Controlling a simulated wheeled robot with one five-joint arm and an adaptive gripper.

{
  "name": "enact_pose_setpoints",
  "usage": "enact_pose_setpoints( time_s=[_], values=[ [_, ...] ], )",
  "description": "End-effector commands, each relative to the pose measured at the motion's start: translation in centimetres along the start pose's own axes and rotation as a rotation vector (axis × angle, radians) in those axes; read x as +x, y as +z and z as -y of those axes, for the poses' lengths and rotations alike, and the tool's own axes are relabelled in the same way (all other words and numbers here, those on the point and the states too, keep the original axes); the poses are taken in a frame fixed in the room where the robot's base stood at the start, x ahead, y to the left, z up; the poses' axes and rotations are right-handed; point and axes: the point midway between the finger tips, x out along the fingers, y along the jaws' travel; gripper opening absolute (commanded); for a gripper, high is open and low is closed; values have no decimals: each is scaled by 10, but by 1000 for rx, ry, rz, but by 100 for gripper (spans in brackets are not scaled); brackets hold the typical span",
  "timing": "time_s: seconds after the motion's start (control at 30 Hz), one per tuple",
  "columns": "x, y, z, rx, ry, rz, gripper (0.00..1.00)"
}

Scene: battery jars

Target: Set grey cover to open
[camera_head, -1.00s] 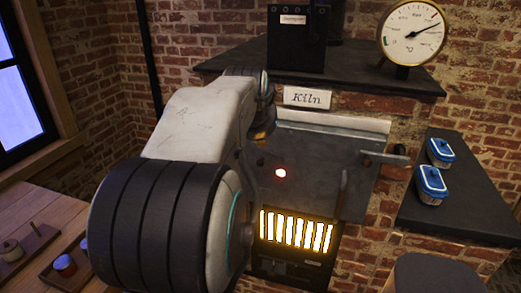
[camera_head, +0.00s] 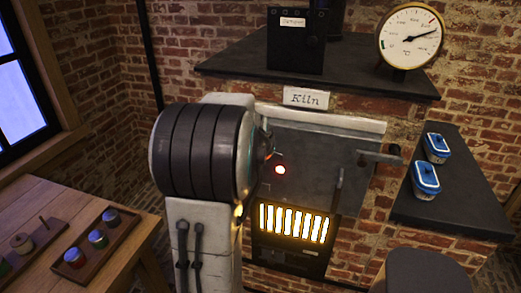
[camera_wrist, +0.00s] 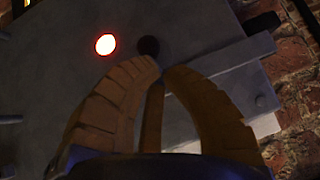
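The grey metal front of the kiln (camera_head: 320,150) is flat against the brickwork under the "Kiln" sign (camera_head: 307,97). A round red glow (camera_head: 280,169) shows on it, seen also in the wrist view (camera_wrist: 105,44). I cannot tell which part of this front is the cover. A dark round knob (camera_wrist: 148,46) sits beside the glow in the wrist view. My gripper (camera_wrist: 162,66) has its tan fingers drawn together, tips nearly meeting, just below the knob.
A handle (camera_head: 380,159) juts from the front's right side. A glowing grate (camera_head: 294,224) is below. A wooden table (camera_head: 105,195) with trays is at left. A gauge (camera_head: 411,36) stands on top.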

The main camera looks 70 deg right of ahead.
Motion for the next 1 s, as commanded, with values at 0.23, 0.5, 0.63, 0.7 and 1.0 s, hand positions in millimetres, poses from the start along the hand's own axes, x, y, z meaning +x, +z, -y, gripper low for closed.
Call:
enact_pose_setpoints(
  time_s=[0.23,0.5,0.63,0.7,1.0],
  values=[
    [0,0,0,0,0,1,0],
    [6,5,0,0,-2,-1,0],
    [10,8,0,0,-3,-3,0],
    [11,10,0,0,-4,-2,0],
    [10,10,1,0,-5,1,0]
  ],
)
